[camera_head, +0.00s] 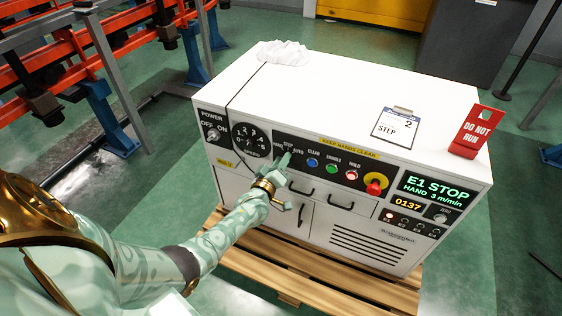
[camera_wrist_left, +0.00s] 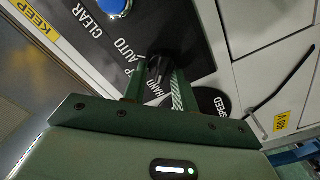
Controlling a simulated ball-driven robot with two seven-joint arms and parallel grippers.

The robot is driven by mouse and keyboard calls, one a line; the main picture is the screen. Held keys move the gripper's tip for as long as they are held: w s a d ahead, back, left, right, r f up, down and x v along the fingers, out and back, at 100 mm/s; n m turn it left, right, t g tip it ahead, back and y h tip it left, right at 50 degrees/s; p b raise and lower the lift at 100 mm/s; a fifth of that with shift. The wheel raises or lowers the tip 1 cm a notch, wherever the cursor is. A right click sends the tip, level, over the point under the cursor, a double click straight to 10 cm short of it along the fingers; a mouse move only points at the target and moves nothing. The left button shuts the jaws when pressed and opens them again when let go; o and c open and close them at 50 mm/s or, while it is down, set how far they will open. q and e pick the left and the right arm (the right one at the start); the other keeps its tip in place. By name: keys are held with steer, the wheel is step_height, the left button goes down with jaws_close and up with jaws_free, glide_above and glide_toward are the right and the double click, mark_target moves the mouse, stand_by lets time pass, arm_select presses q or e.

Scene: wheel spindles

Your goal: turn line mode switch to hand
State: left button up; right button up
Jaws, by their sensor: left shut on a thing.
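The line mode switch is a small black knob (camera_wrist_left: 158,66) on the black strip of the white cabinet's front panel, with HAND, STOP and AUTO lettering around it. My left gripper (camera_wrist_left: 155,82) is shut on this knob, a finger on either side. In the head view my left gripper (camera_head: 284,162) reaches the panel from the lower left and hides the knob. Which label the knob points at cannot be told. The display (camera_head: 436,190) reads E1 STOP and HAND 3 m/min. My right gripper is not in view.
The white cabinet (camera_head: 340,85) stands on a wooden pallet (camera_head: 300,282). Beside the switch are a speed dial (camera_head: 251,139), a blue button (camera_head: 312,163) and a red emergency stop (camera_head: 375,187).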

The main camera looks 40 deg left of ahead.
arm_select(q)
steer(key=shift+f, duration=0.1)
steer(key=o, duration=0.9)
steer(key=shift+o, duration=0.4)
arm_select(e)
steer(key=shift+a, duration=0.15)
arm_select(q)
steer(key=shift+s, duration=0.1)
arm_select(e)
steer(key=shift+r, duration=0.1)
arm_select(q)
steer(key=p+v, duration=0.6)
steer(key=v, duration=1)
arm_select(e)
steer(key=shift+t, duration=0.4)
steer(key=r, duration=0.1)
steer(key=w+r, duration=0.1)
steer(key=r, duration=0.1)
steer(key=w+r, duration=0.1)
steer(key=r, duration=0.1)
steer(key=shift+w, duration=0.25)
arm_select(q)
steer(key=shift+d, duration=0.15)
